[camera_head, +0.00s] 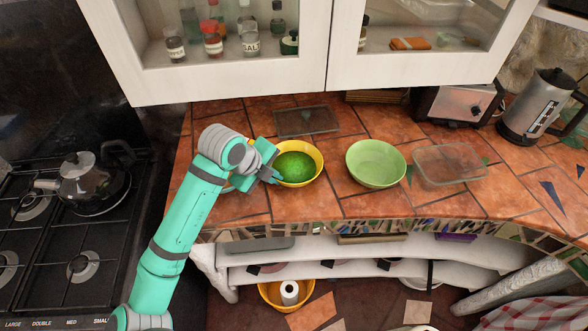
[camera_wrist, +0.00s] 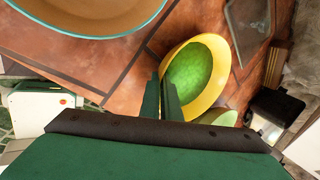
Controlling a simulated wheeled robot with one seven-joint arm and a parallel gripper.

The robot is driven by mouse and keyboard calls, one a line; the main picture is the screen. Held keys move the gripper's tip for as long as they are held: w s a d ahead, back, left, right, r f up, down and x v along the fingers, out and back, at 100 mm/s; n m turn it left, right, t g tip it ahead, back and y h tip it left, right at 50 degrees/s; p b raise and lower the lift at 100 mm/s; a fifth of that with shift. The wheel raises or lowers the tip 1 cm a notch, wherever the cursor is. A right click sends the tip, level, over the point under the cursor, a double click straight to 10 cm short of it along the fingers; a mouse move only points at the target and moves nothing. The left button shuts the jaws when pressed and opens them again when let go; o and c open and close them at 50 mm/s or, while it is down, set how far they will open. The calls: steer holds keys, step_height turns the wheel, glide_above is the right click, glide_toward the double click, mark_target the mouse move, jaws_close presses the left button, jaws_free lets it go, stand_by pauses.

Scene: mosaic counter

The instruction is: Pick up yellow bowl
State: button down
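The yellow bowl (camera_head: 318,169) with a green inside stands on the tiled counter, right of my gripper (camera_head: 274,177). In the wrist view the yellow bowl (camera_wrist: 208,109) is just beyond and right of my gripper (camera_wrist: 161,78). The two dark green fingers are close together with a narrow gap, at the bowl's near left rim. Whether the rim is pinched between them or only beside them cannot be made out.
A teal-rimmed bowl (camera_wrist: 90,28) is left of the gripper. A light green bowl (camera_head: 376,164) and a clear glass dish (camera_head: 450,165) stand to the right. A dark flat tray (camera_head: 307,120) lies behind. Cabinet doors (camera_head: 228,82) hang above the counter's back.

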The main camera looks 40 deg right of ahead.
steer(key=shift+r, duration=0.1)
stand_by(0.5)
steer(key=s+a+r, duration=0.8)
steer(key=a+r, duration=0.3)
steer(key=r, duration=0.2)
steer(key=shift+s, duration=0.25)
steer(key=shift+a+f, duration=0.1)
stand_by(1.9)
